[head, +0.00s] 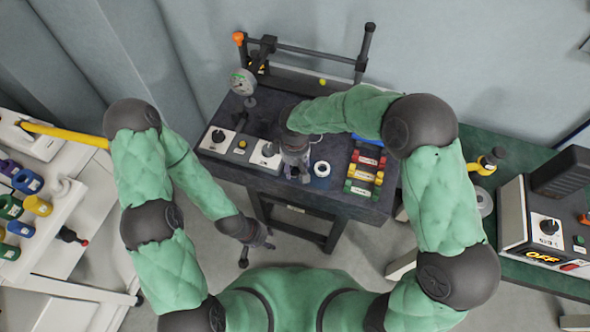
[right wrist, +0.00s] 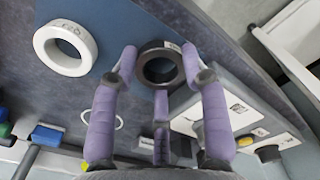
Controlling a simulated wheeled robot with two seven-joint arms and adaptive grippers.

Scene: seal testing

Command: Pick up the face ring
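A dark ring (right wrist: 160,66) is in the right wrist view, framed by the three purple-padded fingers of my right gripper (right wrist: 160,70). The fingertips are at its rim; whether they press on it is unclear. A white ring with printed marks (right wrist: 65,47) lies on the work surface to its left. The white ring also shows in the head view (head: 321,169), just right of my right gripper (head: 297,172), which hides the dark ring there. Which ring is the face ring is not clear. My left gripper (head: 260,249) hangs in front of the bench, away from both rings; its opening is unclear.
The dark bench (head: 340,199) carries a dial gauge (head: 243,83), control boxes (head: 216,139) and coloured blocks (head: 364,174) close to the right gripper. A white table (head: 78,240) stands left. A green table (head: 515,268) with a control unit (head: 543,230) stands right.

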